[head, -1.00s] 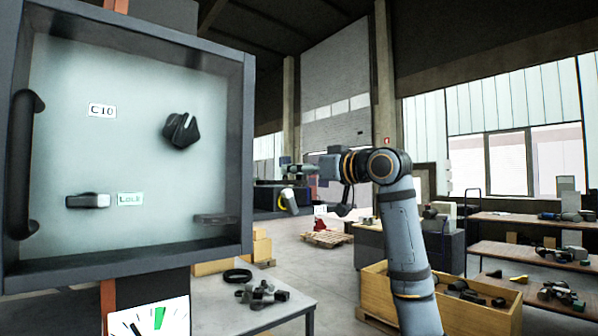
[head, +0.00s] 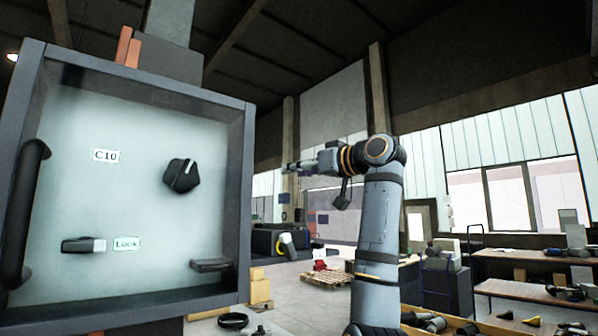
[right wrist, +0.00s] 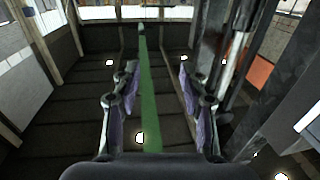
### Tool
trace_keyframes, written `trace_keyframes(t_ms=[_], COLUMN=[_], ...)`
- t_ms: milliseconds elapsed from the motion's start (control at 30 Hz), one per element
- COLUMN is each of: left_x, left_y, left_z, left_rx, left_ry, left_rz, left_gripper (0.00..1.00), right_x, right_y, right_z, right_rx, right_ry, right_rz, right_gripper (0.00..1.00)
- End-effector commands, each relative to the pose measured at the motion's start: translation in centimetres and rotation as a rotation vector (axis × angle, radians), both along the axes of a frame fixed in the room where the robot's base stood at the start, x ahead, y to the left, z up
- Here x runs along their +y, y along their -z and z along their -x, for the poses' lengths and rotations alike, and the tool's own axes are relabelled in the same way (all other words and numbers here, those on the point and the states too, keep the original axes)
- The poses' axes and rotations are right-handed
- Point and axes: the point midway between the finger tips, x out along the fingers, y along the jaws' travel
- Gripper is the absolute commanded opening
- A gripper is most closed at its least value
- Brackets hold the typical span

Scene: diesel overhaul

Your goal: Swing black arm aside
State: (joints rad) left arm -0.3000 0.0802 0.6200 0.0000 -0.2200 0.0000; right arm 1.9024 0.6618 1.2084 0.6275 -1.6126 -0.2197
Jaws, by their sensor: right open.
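A dark-framed box (head: 145,75) with a pale panel fills the left of the head view. On the panel are a black knob (head: 182,175), a small lever (head: 84,245) beside a "Lock" label (head: 126,243), and a short dark bar (head: 211,265) at lower right. A black handle (head: 24,212) runs up the left side. I cannot tell which part is the black arm. My right gripper (head: 292,167) points left, apart from the box's right edge. In the right wrist view its fingers (right wrist: 158,95) are spread with nothing between them. My left gripper is not in view.
Behind my right arm stand shelves (head: 520,290) with parts, a pallet (head: 326,279) and cardboard boxes (head: 259,287). A table with a black ring (head: 232,321) lies below the box. The air between gripper and box looks clear.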

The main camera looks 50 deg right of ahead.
Motion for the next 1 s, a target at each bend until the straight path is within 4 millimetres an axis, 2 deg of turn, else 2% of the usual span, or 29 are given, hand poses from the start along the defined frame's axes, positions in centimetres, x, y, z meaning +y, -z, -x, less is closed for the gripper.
trace_keyframes(t_ms=[133,267,367,467,600,700,833,1000], left_x=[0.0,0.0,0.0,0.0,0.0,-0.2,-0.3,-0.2], left_y=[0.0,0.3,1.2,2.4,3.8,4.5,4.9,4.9], left_z=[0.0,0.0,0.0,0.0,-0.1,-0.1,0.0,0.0], left_rx=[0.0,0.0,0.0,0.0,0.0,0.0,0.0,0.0], left_ry=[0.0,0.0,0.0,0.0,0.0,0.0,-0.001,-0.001], left_rz=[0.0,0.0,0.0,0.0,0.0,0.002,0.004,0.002], left_gripper=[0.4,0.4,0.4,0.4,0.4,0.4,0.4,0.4], right_x=[0.0,-0.5,-2.1,-3.7,-4.2,-3.6,-2.6,-2.1], right_y=[0.0,0.5,2.0,4.2,7.1,8.8,10.2,10.6], right_z=[0.0,0.6,2.9,6.8,12.4,15.4,17.6,18.4], right_rx=[0.0,-0.006,-0.02,-0.031,-0.005,0.033,0.081,0.102], right_ry=[0.0,-0.002,-0.01,-0.037,-0.079,-0.091,-0.09,-0.089], right_rz=[0.0,-0.051,-0.251,-0.574,-1.028,-1.282,-1.488,-1.57], right_gripper=[0.43,0.27,0.14,0.0,0.0,0.0,0.0,0.0])
